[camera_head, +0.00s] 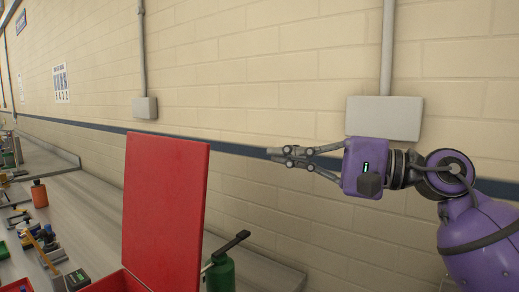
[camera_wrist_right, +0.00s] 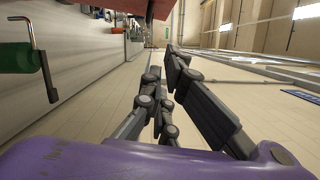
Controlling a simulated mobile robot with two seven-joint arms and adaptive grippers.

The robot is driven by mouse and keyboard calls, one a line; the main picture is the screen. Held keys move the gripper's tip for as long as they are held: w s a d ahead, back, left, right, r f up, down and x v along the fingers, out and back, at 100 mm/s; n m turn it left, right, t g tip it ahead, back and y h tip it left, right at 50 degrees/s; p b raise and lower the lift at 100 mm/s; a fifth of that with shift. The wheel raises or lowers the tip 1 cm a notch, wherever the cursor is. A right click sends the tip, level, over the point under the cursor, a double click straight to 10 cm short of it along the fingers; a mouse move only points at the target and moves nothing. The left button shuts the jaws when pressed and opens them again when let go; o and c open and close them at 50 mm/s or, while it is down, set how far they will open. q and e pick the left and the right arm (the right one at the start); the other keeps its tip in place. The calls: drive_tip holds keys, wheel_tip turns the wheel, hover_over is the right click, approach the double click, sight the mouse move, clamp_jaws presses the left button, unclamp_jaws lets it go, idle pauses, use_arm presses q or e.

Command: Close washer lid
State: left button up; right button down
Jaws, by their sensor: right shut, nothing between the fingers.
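The red lid (camera_head: 165,215) stands upright and open in the head view, above a red box (camera_head: 118,283) whose top edge shows at the bottom of the picture. Part of a red surface, probably the lid, shows at the top of the right wrist view (camera_wrist_right: 138,7). My right gripper (camera_head: 275,154) is shut and empty. In the head view it appears to the right of the lid's upper edge, pointing left, with a visible gap between them. Its fingers also show in the right wrist view (camera_wrist_right: 165,75). My left gripper is not in view.
A green canister (camera_head: 220,274) with a black handle stands right of the lid; it also shows in the right wrist view (camera_wrist_right: 20,57). The workbench (camera_head: 90,190) holds an orange bottle (camera_head: 39,195) and several tools at left. A brick wall (camera_head: 260,90) is behind.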

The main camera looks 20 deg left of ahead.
drive_tip(key=s+a+r+p, duration=0.1)
drive_tip(key=s+a+p, duration=0.2)
drive_tip(key=a, duration=0.7)
drive_tip(key=shift+s+a+p, duration=0.15)
drive_tip(key=shift+a+p, duration=0.05)
drive_tip(key=shift+p, duration=0.1)
drive_tip(key=shift+r, duration=0.1)
